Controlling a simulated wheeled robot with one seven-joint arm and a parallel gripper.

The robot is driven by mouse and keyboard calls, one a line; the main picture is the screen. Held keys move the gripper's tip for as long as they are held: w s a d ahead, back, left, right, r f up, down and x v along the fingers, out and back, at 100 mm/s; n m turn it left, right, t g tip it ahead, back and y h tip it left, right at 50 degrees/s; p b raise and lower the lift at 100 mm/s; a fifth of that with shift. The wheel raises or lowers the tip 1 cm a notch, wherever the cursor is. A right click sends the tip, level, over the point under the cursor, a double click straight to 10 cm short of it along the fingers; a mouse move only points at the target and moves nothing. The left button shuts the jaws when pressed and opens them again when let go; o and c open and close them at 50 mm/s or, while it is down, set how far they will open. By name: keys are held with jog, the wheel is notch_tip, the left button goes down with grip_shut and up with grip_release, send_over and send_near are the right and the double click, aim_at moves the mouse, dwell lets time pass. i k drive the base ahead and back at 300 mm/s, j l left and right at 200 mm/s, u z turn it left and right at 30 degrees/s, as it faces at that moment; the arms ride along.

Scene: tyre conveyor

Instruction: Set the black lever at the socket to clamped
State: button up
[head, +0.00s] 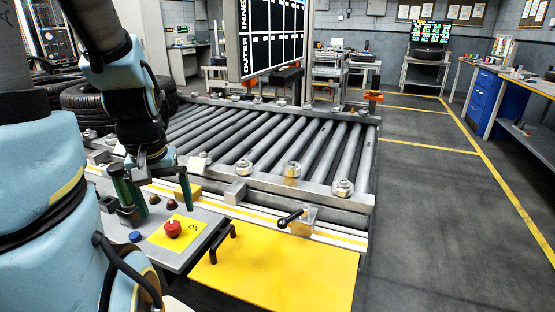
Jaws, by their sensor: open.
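The black lever (291,217) sticks out to the left and slightly down from a small metal socket block (304,224) on the front edge of the conveyor. Whether this counts as clamped, I cannot tell. My gripper (158,204) points down above the control panel, left of the lever and well apart from it. Its two dark green fingers are spread, with nothing seen between them.
The roller conveyor (250,140) lies behind the lever. The grey control panel (200,240) has a red knob (172,229) on a yellow plate. A yellow cover (290,272) with a black handle (222,243) is in front. Black tyres (85,98) stand left. Floor at right is clear.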

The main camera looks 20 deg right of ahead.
aim_at(303, 213)
jog(key=z, duration=0.85)
